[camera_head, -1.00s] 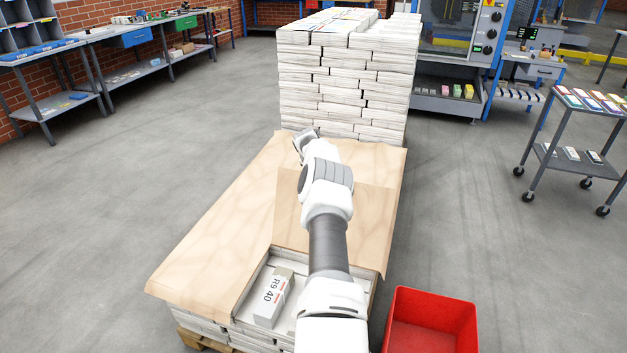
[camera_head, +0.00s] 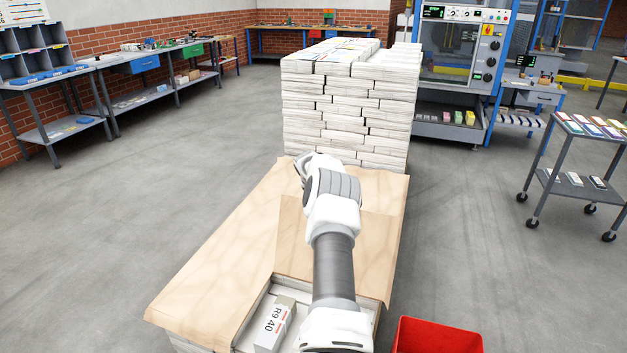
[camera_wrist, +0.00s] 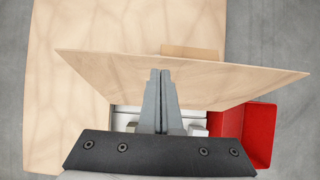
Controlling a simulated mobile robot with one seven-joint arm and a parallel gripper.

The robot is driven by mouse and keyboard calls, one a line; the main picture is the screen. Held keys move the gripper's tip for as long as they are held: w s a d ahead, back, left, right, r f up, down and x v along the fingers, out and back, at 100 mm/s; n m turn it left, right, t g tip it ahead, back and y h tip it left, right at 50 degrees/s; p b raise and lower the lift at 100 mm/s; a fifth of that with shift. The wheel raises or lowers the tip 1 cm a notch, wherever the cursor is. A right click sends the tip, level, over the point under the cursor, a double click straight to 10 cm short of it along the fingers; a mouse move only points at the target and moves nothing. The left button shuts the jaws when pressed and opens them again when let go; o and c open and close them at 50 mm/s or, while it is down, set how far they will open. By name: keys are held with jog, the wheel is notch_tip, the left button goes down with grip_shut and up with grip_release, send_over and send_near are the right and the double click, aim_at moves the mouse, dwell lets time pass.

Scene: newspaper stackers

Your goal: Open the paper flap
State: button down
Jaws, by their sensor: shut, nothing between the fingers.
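A light brown paper cover (camera_head: 215,265) lies over a low stack. Its flap (camera_head: 370,248) stands folded back from a rectangular opening at the near end. In the wrist view the flap (camera_wrist: 215,82) is a broad, tilted panel. My gripper (camera_wrist: 160,72) is shut and empty, its fingertips overlapping the flap in that view; I cannot tell whether they touch it. A box marked "R9 40" (camera_head: 272,325) lies in the opening, partly hidden by my arm.
A red bin (camera_head: 437,337) stands on the floor right of the covered stack. A tall newspaper stack (camera_head: 345,110) rises just behind the cover. A trolley (camera_head: 575,185) stands at the right, and workbenches (camera_head: 160,90) line the left wall. The floor on the left is clear.

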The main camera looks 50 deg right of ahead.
jog(key=v, duration=1.4)
jog(key=shift+p, duration=0.35)
jog(key=shift+r, duration=0.15)
jog(key=s+a+r+m, duration=0.2)
jog(key=a+r+m, duration=0.2)
jog(key=a+r, duration=0.55)
jog(key=s+a+r+m, duration=0.25)
jog(key=a+r, duration=0.25)
jog(key=a, duration=1)
jog(key=s+a+r+m+t+y+p, duration=0.1)
jog(key=s+a+m+y, duration=0.2)
jog(key=s+a+m, duration=0.5)
jog(key=s+a+r+m+t+y, duration=0.2)
jog(key=s+a+m, duration=0.6)
jog(key=s+a, duration=0.5)
jog(key=a+y, duration=0.1)
jog(key=a, duration=0.5)
jog(key=shift+s+a+r+p, duration=0.35)
jog(key=shift+d, duration=0.1)
